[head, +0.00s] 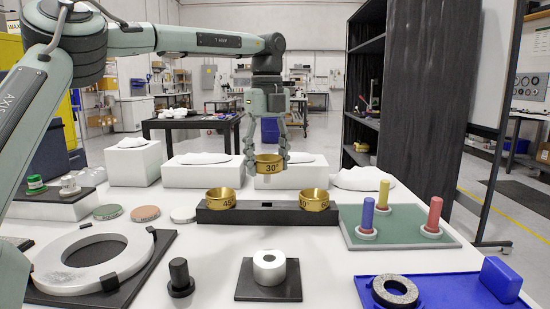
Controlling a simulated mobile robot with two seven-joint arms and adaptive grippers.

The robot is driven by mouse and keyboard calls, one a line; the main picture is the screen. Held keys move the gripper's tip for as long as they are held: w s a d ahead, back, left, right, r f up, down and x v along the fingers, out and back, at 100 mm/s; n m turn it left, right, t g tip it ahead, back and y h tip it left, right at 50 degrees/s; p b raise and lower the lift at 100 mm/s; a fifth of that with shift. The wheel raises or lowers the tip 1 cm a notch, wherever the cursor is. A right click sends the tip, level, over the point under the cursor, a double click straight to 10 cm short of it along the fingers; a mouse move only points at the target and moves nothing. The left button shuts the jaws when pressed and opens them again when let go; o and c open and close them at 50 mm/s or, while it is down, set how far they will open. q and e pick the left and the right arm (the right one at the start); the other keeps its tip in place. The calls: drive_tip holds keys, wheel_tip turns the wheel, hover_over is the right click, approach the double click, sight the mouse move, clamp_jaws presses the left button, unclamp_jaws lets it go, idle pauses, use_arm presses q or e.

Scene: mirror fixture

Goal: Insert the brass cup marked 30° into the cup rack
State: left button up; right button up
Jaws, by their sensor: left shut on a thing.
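The brass cup marked 30° (269,165) hangs upright in my left gripper (267,158), whose fingers are shut on it from both sides. It is above the black cup rack (262,213), over the middle stretch between the two seated cups, and a gap shows below it. The brass cup marked 45 (220,199) sits at the rack's left end. The brass cup marked 60 (314,200) sits at the right end. A dark slot shows in the rack's top between them. My right gripper is not in view.
A green board (395,226) with blue, yellow and red pegs stands right of the rack. A silver cylinder (269,267) on a black plate and a black knob (180,277) stand in front. A large metal ring (93,258) lies left. White blocks (201,171) line the back.

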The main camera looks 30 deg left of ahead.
sight(267, 183)
use_arm(q)
drive_tip(key=shift+s+f, duration=0.2)
drive_tip(key=shift+f, duration=0.85)
drive_tip(key=shift+w+f, duration=0.1)
drive_tip(key=shift+f, duration=0.9)
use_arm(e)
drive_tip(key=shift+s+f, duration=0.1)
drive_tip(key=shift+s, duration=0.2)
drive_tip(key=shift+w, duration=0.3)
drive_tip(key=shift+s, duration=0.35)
use_arm(q)
drive_tip(key=shift+f+b, duration=1.15)
drive_tip(key=shift+f, duration=0.65)
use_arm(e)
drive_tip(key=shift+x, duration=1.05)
use_arm(q)
drive_tip(key=o, duration=1.3)
drive_tip(key=shift+c, duration=0.2)
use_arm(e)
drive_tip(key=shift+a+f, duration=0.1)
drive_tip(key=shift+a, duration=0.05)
